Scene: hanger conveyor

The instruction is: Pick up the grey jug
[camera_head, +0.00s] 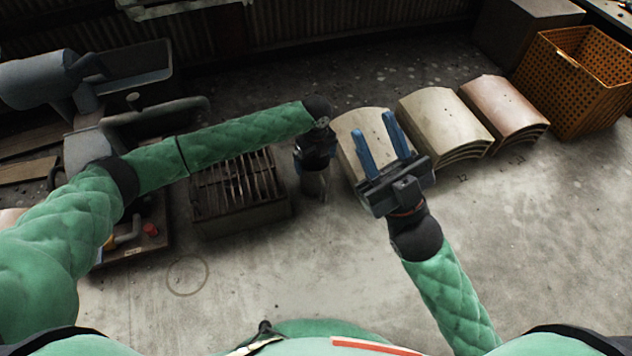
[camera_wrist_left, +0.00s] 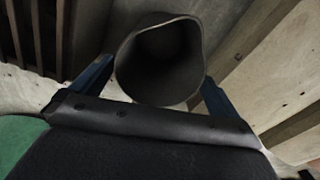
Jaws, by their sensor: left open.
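The grey jug (camera_head: 314,186) stands on the floor between the slatted crate and the curved panels, partly hidden under my left gripper (camera_head: 314,152). In the left wrist view the dark open mouth of the jug (camera_wrist_left: 160,62) faces the camera. The blue fingers of my left gripper (camera_wrist_left: 156,78) stand open on either side of it. I cannot tell whether they touch it. My right gripper (camera_head: 377,125) is open and appears empty, with its blue fingers over the nearest stack of curved panels.
A slatted crate (camera_head: 240,212) stands just left of the jug. Stacks of curved panels (camera_head: 440,122) lie to its right. An orange perforated basket (camera_head: 572,85) is at the far right. Grey machinery (camera_head: 110,75) fills the left. The floor in front is clear.

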